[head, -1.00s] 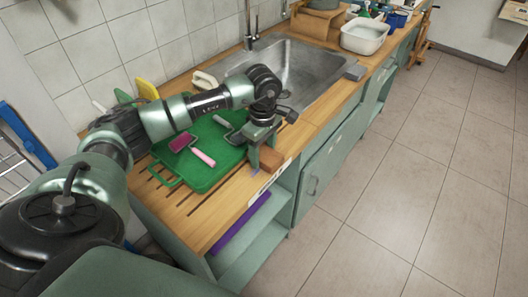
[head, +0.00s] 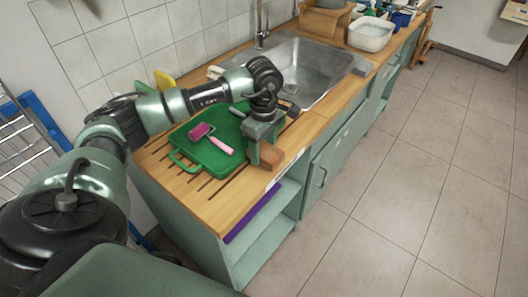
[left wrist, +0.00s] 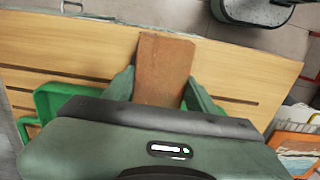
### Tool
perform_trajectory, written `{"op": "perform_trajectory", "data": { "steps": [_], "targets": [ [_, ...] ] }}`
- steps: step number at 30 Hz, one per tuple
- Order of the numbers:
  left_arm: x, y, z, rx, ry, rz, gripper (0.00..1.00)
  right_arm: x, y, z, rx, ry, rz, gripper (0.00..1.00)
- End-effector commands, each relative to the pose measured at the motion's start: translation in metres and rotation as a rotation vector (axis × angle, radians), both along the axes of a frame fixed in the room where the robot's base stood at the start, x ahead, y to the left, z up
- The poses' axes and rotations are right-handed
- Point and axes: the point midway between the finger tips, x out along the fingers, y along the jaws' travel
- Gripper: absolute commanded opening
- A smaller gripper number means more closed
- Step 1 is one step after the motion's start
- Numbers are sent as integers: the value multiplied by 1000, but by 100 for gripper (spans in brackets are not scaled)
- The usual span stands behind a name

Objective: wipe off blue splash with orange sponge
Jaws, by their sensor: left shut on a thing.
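My left gripper (head: 265,150) is shut on a brownish-orange block, the orange sponge (head: 292,160), low over the front strip of the wooden counter. In the left wrist view the sponge (left wrist: 165,66) sits between the two fingers of the left gripper (left wrist: 162,90), its far end by the counter's front edge. I cannot tell whether the sponge touches the wood. I make out no blue splash in the current views; the gripper and sponge hide part of the counter. My right gripper is not in view.
A green tray (head: 190,152) with a pink-handled roller (head: 212,138) lies beside the gripper. The steel sink (head: 312,72) is behind it, with a white basin (head: 370,34) farther back. A purple item (head: 254,215) lies on the shelf below. The tiled floor at right is clear.

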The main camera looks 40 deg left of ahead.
Motion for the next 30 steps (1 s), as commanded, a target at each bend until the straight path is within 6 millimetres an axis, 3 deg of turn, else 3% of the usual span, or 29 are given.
{"op": "perform_trajectory", "data": {
  "steps": [15,30],
  "targets": [
    [-2,3,50,0,-2,13,19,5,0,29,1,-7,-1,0],
    [-2,4,53,0,-2,15,19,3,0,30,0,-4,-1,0]
  ]
}}
